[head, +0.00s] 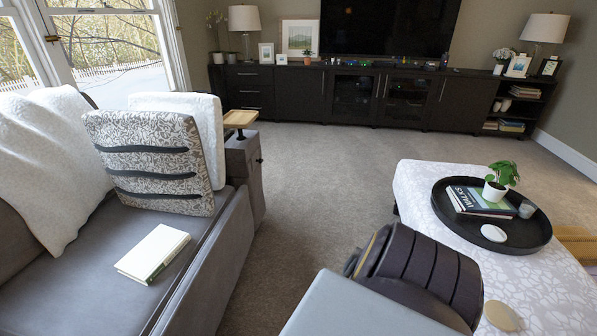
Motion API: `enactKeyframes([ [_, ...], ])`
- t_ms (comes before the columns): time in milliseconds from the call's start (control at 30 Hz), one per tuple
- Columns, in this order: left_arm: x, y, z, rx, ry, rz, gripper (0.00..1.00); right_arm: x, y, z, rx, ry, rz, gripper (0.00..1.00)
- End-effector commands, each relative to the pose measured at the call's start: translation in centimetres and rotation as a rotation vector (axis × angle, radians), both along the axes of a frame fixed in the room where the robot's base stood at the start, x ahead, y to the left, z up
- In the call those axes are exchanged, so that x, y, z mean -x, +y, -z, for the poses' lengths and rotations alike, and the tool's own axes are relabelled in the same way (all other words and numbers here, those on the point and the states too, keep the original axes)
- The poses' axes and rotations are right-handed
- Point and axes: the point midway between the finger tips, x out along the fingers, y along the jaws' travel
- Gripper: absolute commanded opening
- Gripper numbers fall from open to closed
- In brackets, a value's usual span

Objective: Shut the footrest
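A grey sofa (185,262) runs along the left side, with a flat seat and a plain front panel (212,272) facing the carpet. I cannot tell for certain which part is the footrest or whether it stands open. The sofa's far armrest (243,172) has a small dark knob on its side and a wooden tray (240,118) on top. A white patterned ottoman (415,190) stands at the right. Neither of my grippers shows in the head view. A grey and dark part at the bottom centre, probably mine, hides some floor and part of the ottoman.
A white and green book (153,252) lies on the seat near a patterned cushion (150,150). A round black tray (535,236) with books and a plant sits on the ottoman. Carpet (315,180) is clear between sofa and ottoman, up to the dark cabinet (300,95).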

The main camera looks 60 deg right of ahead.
Motion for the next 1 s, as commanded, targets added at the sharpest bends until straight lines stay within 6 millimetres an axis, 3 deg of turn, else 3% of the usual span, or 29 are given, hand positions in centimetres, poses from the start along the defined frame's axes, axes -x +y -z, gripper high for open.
enactKeyframes([
  [33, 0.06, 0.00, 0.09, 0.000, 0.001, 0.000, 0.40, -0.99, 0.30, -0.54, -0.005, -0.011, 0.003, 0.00],
  [167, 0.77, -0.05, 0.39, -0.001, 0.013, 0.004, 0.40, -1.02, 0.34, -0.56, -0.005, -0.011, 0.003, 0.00],
  [1000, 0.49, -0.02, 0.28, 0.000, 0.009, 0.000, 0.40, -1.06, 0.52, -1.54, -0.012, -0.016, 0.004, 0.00],
])
